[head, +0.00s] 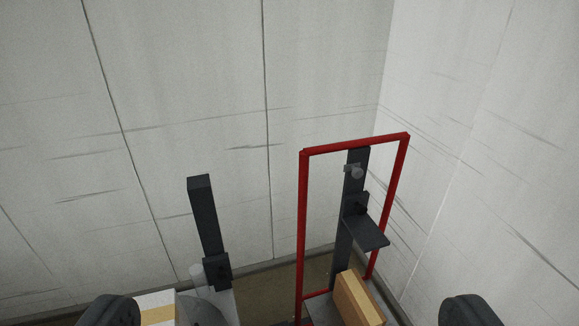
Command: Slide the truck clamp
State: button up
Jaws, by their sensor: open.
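A red-framed hand truck (302,220) stands near the room's corner, right of centre in the head view. A dark upright post (342,255) runs inside its frame. On this post sits a dark clamp with a flat plate (367,233) sticking out, and a grey knob (356,172) is above it. A tan box (358,299) is below the plate, apart from it. My gripper (290,312) is open, with its two dark fingers at the bottom left and bottom right edges. Nothing shows between the fingertips at close range.
A second dark post (205,215) with a dark block (216,271) stands to the left. A white and tan box (156,308) and a grey rounded object (200,311) are at the bottom left. Pale walls (200,80) close off the back and right.

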aim_at(353, 215)
jog(key=k, duration=0.6)
jog(key=u, duration=0.05)
jog(key=i, duration=1.5)
jog(key=z, duration=0.6)
